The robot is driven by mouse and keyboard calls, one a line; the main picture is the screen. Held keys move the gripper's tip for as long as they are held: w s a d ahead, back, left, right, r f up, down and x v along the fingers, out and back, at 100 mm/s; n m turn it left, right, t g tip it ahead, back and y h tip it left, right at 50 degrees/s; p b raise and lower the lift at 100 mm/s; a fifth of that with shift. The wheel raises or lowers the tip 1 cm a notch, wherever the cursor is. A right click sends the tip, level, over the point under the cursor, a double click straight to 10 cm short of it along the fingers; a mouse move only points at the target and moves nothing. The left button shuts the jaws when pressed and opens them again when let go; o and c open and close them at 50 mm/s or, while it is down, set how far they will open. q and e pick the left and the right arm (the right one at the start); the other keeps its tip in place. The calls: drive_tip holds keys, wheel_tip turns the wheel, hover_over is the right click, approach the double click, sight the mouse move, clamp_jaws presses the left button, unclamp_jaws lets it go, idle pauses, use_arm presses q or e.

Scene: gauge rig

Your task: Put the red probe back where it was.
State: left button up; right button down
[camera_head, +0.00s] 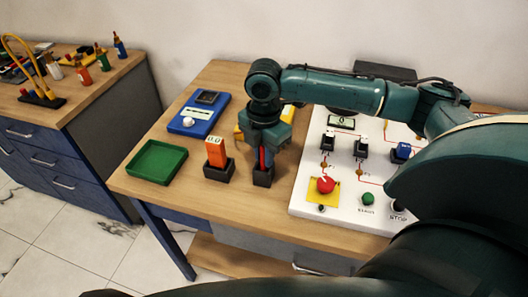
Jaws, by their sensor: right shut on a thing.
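My right gripper (265,145) points down over the table and is shut on the red probe (262,158). Only a narrow strip of the probe shows between the fingers. Its lower end is at or in the mouth of a small black holder (263,177); I cannot tell how deep it sits. To the left, an orange device with a small display (215,151) stands upright in a similar black holder (218,173). My left gripper is not in view.
A green tray (157,162) lies empty at the left table edge, with a blue meter (199,113) behind it. A white panel (300,196) with a red button (326,185) and a green button (368,198) lies to the right. Yellow parts partly show behind my gripper.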

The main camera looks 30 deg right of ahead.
drive_tip(key=shift+f, duration=0.1)
drive_tip(key=c, duration=1.3)
unclamp_jaws()
drive_tip(key=shift+c, duration=0.2)
wheel_tip(320, 180, up, 12)
drive_tip(key=shift+r, duration=0.2)
drive_tip(key=shift+f, duration=0.1)
